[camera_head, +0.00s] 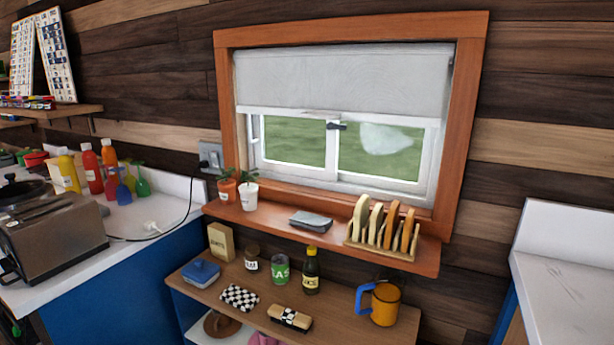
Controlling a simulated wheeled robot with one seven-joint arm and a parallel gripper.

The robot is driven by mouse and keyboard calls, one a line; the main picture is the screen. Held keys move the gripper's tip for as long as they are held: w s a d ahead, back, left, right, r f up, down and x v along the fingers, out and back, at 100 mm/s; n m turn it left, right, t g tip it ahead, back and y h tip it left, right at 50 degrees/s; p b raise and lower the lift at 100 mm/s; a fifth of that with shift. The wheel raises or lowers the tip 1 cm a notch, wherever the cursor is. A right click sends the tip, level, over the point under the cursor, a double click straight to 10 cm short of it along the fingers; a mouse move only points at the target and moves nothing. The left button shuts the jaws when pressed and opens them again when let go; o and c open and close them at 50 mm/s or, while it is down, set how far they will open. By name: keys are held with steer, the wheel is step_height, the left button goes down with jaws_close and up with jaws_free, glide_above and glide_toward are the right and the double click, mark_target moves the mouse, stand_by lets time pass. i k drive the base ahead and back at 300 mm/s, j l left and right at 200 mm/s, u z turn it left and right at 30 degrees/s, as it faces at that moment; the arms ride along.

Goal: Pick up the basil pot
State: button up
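Two small potted plants stand side by side at the left end of the wooden window shelf (285,219). One is a terracotta orange pot (227,191) with a pale label and a green sprig. The other is a white pot (249,197) with a label and a green sprig. The labels are too small to read, so I cannot tell which one is the basil pot. Both are upright and nearly touch. My gripper is not in view.
A grey folded item (310,221) and a wooden rack (382,243) with upright slices share the shelf. A power socket (210,157) with a black cord is left of the pots. A toaster (54,236) stands left.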

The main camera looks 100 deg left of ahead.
mark_target(226, 187)
steer(key=u, duration=3.05)
